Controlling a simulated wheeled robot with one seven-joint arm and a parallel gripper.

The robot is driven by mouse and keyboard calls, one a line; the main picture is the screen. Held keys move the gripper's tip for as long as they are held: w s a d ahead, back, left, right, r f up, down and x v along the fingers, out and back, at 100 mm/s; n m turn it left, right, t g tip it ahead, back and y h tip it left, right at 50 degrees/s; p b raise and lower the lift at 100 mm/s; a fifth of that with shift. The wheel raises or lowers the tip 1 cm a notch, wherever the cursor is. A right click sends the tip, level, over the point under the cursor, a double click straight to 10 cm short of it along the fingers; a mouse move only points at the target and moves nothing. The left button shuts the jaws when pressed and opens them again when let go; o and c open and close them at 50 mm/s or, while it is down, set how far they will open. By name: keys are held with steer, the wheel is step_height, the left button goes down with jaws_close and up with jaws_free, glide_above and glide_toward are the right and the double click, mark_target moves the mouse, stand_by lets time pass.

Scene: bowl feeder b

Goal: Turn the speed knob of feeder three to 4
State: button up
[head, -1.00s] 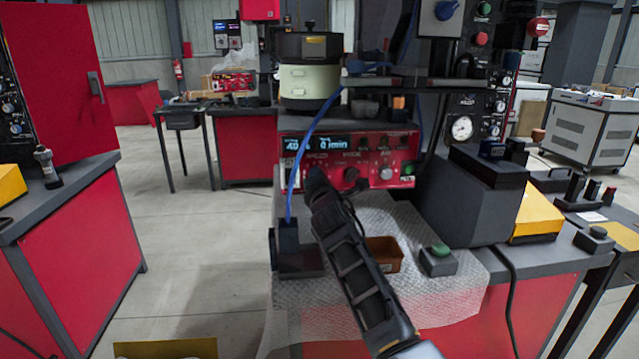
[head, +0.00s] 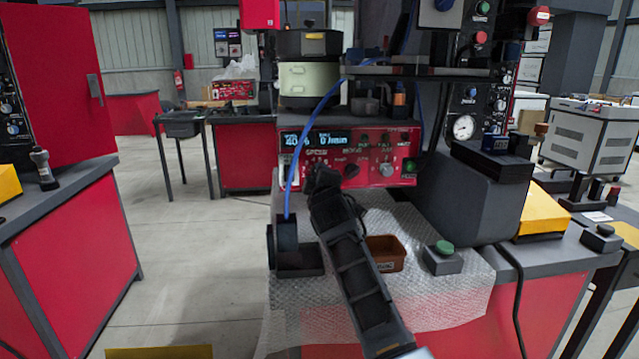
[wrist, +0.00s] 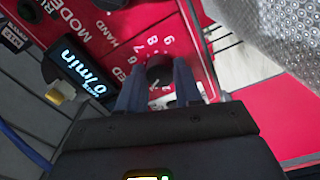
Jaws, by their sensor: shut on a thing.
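The red control panel (head: 405,165) of the bowl feeder faces me in the head view, with a blue-lit display (head: 325,138) reading "/min". My gripper (head: 320,180) is at the panel's left part, over the SPEED label's dial. In the wrist view the dark speed knob (wrist: 159,72) sits between the two fingers of my gripper (wrist: 158,85), which are shut on it. White scale numbers, with 6, 7, 8 and 9 among them, show around the knob. The knob's pointer cannot be made out. In the head view my gripper hides the knob.
A MODE knob (head: 351,170) and a grey knob (head: 386,170) are to the right on the panel. A blue cable (head: 296,165) hangs just left of my gripper. Below are a brown bin (head: 385,255) and a green button box (head: 443,257) on bubble wrap.

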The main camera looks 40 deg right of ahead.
steer(key=shift+f+m+b, duration=0.15)
steer(key=shift+m+b, duration=0.3)
steer(key=shift+m, duration=0.65)
steer(key=o, duration=1)
steer(key=shift+o, duration=0.2)
steer(key=shift+s, duration=0.1)
steer(key=v, duration=0.7)
steer(key=shift+s+a, duration=0.2)
steer(key=shift+s, duration=0.05)
